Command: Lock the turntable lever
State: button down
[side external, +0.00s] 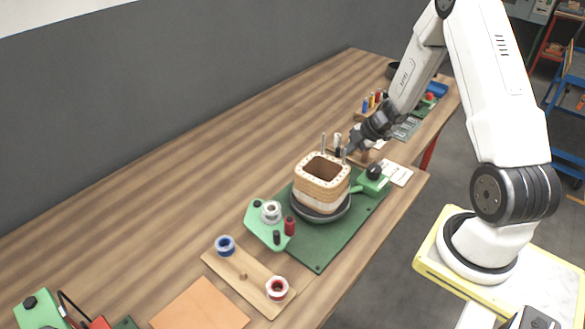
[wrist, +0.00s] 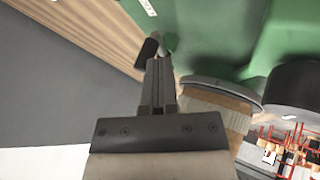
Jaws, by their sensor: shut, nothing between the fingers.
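The turntable (side external: 335,215) is a dark round disc on a green base plate (side external: 318,250). A square tan coil (side external: 322,185) stands on it. My gripper (side external: 347,151) is shut and empty, just behind the coil's upper right corner. In the wrist view, its closed fingers (wrist: 158,65) point at the green surface. A small black-handled lever-like part (wrist: 148,48) lies close to the fingertips; contact cannot be told. It may be the turntable lever. A black knob (side external: 374,171) sits on a green block right of the coil. The coil's edge (wrist: 225,118) also shows in the wrist view.
A green bracket (side external: 260,228) with a spool and a red part stands left of the coil. A wooden board (side external: 245,276) with blue and red spools lies in front. Upright pins (side external: 323,141) rise behind the coil.

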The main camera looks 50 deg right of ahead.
jog(key=shift+w+d+n+g+y, duration=0.25)
jog(key=shift+w+n+y, duration=0.15)
jog(key=shift+n, duration=0.25)
jog(key=shift+w+d+n+g+y, duration=0.25)
jog(key=shift+w+n+y, duration=0.1)
jog(key=shift+n, duration=0.3)
jog(key=shift+w+d+n+g+y, duration=0.1)
jog(key=shift+w+n+g+y, duration=0.25)
jog(key=shift+w+n+g, duration=0.45)
jog(key=shift+w+t, duration=0.3)
jog(key=shift+w, duration=0.65)
jog(key=shift+w, duration=0.1)
jog(key=shift+s+d, duration=0.35)
jog(key=shift+s, duration=0.1)
jog(key=s+d, duration=0.2)
jog(key=shift+s, duration=0.35)
jog(key=w+d+v, duration=0.1)
jog(key=w+v, duration=0.1)
jog(key=v, duration=0.7)
jog(key=shift+r, duration=0.4)
jog(key=shift+s+d, duration=0.1)
jog(key=shift+s, duration=0.05)
